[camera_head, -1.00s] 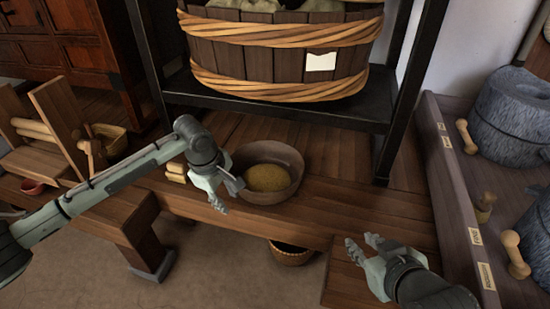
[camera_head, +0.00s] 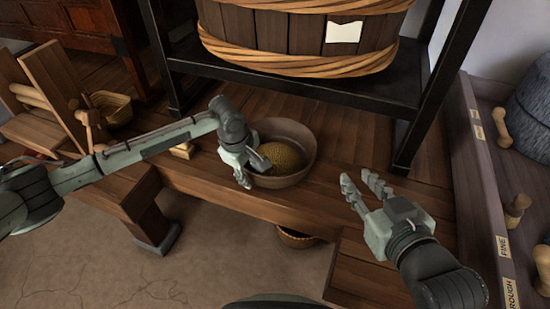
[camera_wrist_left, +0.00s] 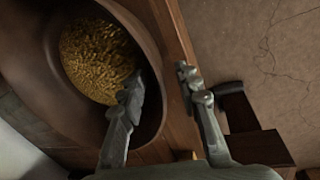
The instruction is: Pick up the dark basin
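The dark basin (camera_head: 292,180) is a round brown bowl on the wooden bench, with yellow grain (camera_head: 285,157) in it. My left gripper (camera_head: 254,171) is at its near left rim. In the left wrist view, the basin (camera_wrist_left: 35,85) fills the left side, and the grain (camera_wrist_left: 98,60) shows inside. There the left gripper (camera_wrist_left: 160,84) is open, with one finger inside the basin and the other outside, the rim between them. I see a gap beside the wall; contact is unclear. My right gripper (camera_head: 361,182) is open and empty, to the right of the basin over the bench.
A large bound wooden tub (camera_head: 300,40) stands on a black metal frame (camera_head: 290,92) behind the basin. A tray with stone querns (camera_head: 530,95) and wooden handles is at the right. A basket (camera_head: 297,238) sits below the bench. Bench boards right of the basin are clear.

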